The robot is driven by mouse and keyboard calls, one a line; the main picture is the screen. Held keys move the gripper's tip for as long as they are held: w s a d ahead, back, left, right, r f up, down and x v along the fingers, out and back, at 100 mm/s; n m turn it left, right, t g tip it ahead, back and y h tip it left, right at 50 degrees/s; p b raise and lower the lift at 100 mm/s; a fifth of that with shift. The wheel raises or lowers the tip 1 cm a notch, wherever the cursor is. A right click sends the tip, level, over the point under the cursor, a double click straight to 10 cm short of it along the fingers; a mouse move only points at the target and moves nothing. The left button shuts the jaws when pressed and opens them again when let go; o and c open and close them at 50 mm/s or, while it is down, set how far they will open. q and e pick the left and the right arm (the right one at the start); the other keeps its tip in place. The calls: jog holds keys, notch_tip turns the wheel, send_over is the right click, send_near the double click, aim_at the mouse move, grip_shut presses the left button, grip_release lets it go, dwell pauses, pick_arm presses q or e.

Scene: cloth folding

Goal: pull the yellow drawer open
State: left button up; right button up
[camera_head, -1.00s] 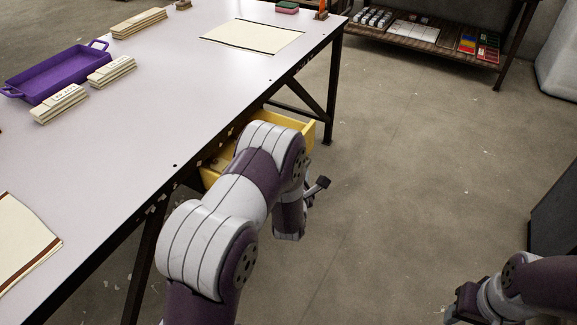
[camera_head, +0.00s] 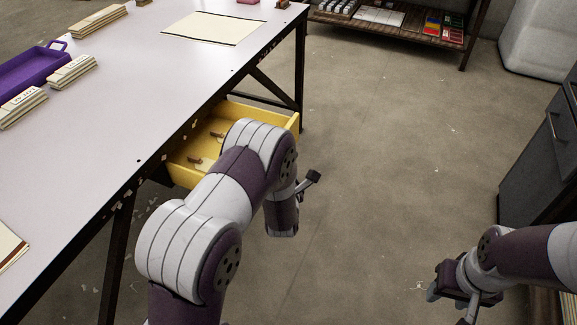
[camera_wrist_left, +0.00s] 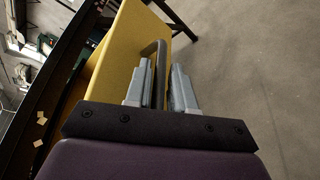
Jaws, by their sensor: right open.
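The yellow drawer (camera_head: 260,112) sticks out from under the table's edge in the head view, with a few small brown items (camera_head: 197,161) inside. My left arm covers part of it. In the left wrist view the drawer's yellow front (camera_wrist_left: 122,55) has a grey bar handle (camera_wrist_left: 160,65). The fingers of my left gripper (camera_wrist_left: 161,92) are on both sides of this handle, closed on it. My right gripper (camera_head: 455,304) is open and empty, low at the right, away from the drawer.
The white table (camera_head: 120,110) carries a purple tray (camera_head: 35,68), stacks of slats and a cream sheet (camera_head: 213,28). A dark cabinet (camera_head: 535,165) stands at the right and a low shelf (camera_head: 400,25) at the back. The floor (camera_head: 390,150) right of the drawer is clear.

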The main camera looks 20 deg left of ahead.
pick_arm(q)
jog(key=shift+r, duration=0.1)
jog(key=p+v, duration=0.3)
jog(key=v, duration=0.9)
jog(key=shift+s, duration=0.3)
jog(key=shift+d, duration=0.1)
